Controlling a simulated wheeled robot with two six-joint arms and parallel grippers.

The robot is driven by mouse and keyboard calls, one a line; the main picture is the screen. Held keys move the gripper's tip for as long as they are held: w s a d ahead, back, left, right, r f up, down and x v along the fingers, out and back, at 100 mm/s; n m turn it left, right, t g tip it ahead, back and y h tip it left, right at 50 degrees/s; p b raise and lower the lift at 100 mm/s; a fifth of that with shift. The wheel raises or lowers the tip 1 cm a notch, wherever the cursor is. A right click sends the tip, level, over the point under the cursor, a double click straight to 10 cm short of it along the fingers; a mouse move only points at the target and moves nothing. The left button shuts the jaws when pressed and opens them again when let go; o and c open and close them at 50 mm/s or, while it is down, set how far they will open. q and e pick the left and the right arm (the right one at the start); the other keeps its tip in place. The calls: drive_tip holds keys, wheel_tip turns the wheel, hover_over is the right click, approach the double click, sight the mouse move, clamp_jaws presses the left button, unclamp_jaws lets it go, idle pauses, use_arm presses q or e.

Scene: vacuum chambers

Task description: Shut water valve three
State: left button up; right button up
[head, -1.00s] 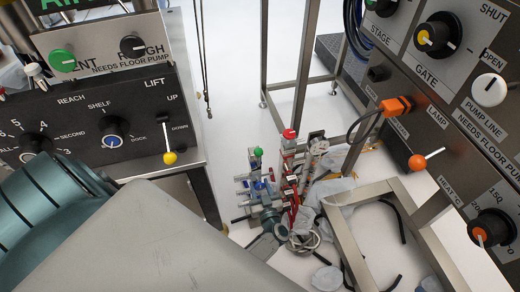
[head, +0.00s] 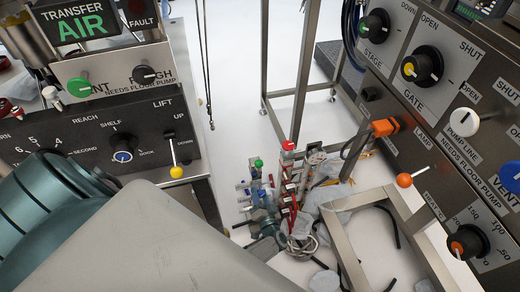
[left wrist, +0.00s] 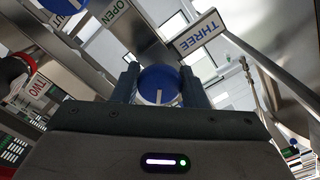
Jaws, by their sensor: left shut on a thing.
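Water valve three is a blue round knob (left wrist: 158,77) with a white line on its face, beside a plate marked THREE (left wrist: 199,33) in the left wrist view. My left gripper (left wrist: 160,88) has one dark finger on each side of the knob and is shut on it. The white line runs nearly straight up and down in that view. My right gripper is in neither view.
Another blue knob (left wrist: 68,4) stands by an OPEN plate (left wrist: 114,12). A TWO plate (left wrist: 38,86) is at the left. In the head view, a metal frame (head: 345,250) stands right of the pipes, with control panels on both sides. White floor shows between.

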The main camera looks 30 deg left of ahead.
use_arm(q)
drive_tip(key=m+p, duration=0.1)
drive_tip(key=m, duration=0.4)
drive_tip(key=shift+m+p, duration=0.6)
drive_tip(key=shift+m, duration=1.4)
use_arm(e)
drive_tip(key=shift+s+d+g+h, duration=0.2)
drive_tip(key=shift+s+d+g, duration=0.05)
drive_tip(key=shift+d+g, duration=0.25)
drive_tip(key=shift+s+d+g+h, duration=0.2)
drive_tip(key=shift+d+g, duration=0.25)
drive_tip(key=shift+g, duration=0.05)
use_arm(q)
drive_tip(key=shift+s, duration=0.1)
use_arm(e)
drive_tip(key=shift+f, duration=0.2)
use_arm(q)
drive_tip(key=o, duration=1)
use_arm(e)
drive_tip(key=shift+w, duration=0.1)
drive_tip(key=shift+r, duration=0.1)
use_arm(q)
drive_tip(key=shift+d, duration=0.1)
drive_tip(key=p+v, duration=0.1)
drive_tip(key=v, duration=0.9)
drive_tip(key=shift+s+d, duration=0.15)
drive_tip(key=shift+s, duration=0.15)
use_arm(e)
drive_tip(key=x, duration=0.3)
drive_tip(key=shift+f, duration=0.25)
